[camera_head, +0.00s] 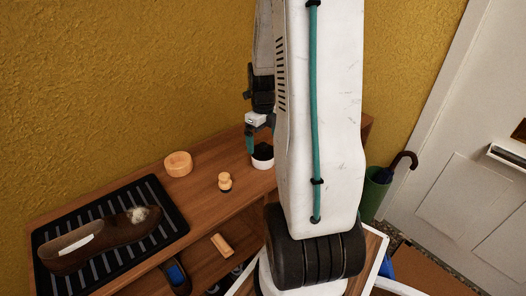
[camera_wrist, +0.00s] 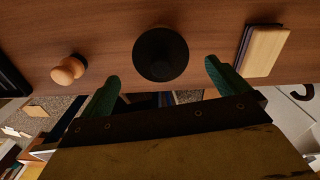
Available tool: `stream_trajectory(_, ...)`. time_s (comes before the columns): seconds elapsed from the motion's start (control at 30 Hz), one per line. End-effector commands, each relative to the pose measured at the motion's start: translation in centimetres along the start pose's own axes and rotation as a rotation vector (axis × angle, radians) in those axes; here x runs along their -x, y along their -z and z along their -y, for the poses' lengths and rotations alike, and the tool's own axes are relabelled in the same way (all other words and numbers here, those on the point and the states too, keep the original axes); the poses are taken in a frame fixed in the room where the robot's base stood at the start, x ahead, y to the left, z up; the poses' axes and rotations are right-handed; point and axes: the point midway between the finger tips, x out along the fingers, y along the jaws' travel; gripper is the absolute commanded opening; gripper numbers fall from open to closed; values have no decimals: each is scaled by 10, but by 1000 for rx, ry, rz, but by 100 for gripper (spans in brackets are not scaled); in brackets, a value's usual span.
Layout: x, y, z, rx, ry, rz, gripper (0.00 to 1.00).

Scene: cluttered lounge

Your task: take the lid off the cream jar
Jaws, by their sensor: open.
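The cream jar (camera_head: 262,162) stands upright on the wooden bench, white-sided with a dark top. My arm hides its right side in the head view. The lid lies between and slightly beyond the fingertips in the picture, with clear gaps on both sides. One teal finger of my gripper (camera_head: 250,139) shows close above the jar in the head view.
A brown shoe (camera_head: 98,243) lies on a black ribbed tray (camera_head: 178,222). A pale wooden-topped block (camera_wrist: 265,52) lies right of the lid in the wrist view.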

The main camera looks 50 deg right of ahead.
Motion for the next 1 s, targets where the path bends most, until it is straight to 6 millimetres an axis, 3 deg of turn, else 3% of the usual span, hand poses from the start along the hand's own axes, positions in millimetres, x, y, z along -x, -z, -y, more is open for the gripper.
stream_trajectory(0.2, -32, 1, 1, 1, -2, -3, 100)
stream_trajectory(0.5, -36, 0, 1, 2, 0, 0, 100)
stream_trajectory(0.67, -36, 0, 1, 2, 0, -1, 56)
stream_trajectory(1.0, -32, 0, 1, 2, 0, 0, 54)
